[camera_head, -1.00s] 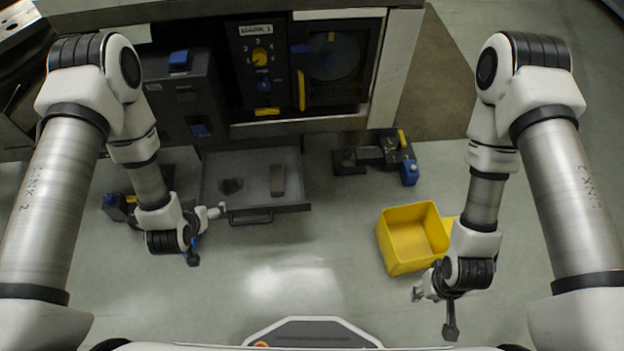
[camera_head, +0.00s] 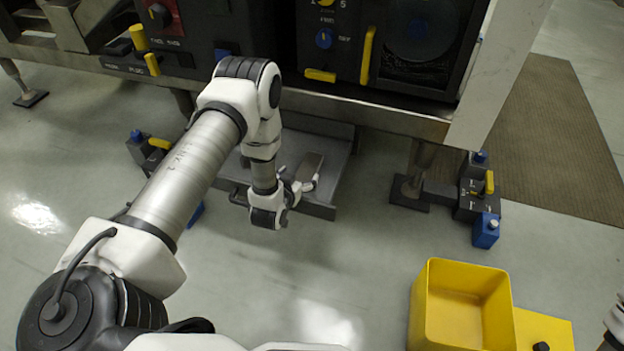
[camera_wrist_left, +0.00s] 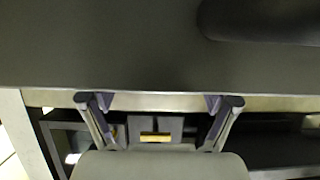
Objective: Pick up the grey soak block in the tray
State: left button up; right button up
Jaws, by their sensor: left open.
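The grey soak block (camera_head: 313,164) lies in the right part of the open grey tray (camera_head: 344,178) under the machine. My left gripper (camera_head: 304,186) is at the near end of the block in the head view, over the tray's front part. In the left wrist view my left gripper (camera_wrist_left: 160,103) has its two fingers wide apart with nothing between them. A plain dark grey surface fills the top of that view, with a darker rounded shape at upper right; I cannot tell what either is. My left arm hides the tray's left part.
The machine's lower edge (camera_head: 380,117) overhangs the tray's back. A yellow bin (camera_head: 462,308) stands on the floor at lower right. A machine foot (camera_head: 410,190) and a black-and-blue unit (camera_head: 480,205) stand right of the tray.

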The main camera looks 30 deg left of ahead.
aim_at(307, 170)
pick_arm(q)
jog(key=b+x, duration=0.2)
jog(key=x, duration=0.1)
jog(key=b+x, duration=0.1)
jog(key=x, duration=0.1)
jog(key=shift+w+d+f+b, duration=0.15)
jog(key=shift+d+f+b, duration=0.15)
jog(key=shift+f, duration=0.2)
jog(key=shift+w+a+r, duration=0.1)
jog(key=shift+r, duration=0.1)
jog(key=c, duration=1.4)
jog(key=shift+o, duration=0.2)
